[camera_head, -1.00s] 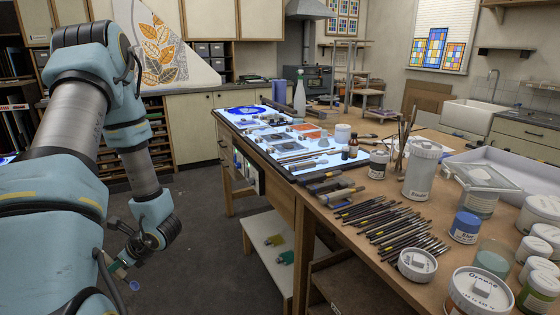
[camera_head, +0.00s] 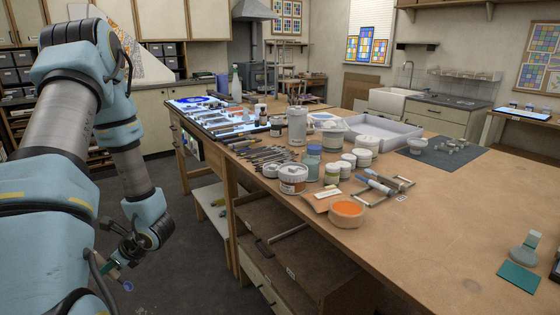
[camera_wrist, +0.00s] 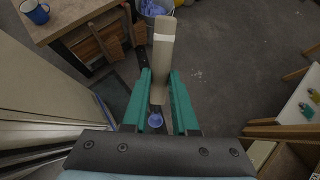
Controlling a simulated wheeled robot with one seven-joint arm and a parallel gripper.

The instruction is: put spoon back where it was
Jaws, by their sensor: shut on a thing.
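My gripper (camera_wrist: 160,105) is shut on a spoon-like tool (camera_wrist: 163,50), which I take to be the spoon. Its broad beige end sticks out beyond the fingertips in the wrist view. A small round blue end (camera_wrist: 155,120) shows between the green fingers, nearer the wrist. In the head view my gripper (camera_head: 117,262) hangs low at the left, over the floor and apart from the workbench. The blue end (camera_head: 128,286) also shows there.
The long workbench (camera_head: 430,215) holds several paint jars, brushes (camera_head: 262,155), a white tray (camera_head: 375,132), an orange bowl (camera_head: 347,212) and a grey mat (camera_head: 480,160). Open shelves (camera_head: 300,262) lie under it. Grey floor is clear between my arm and the bench.

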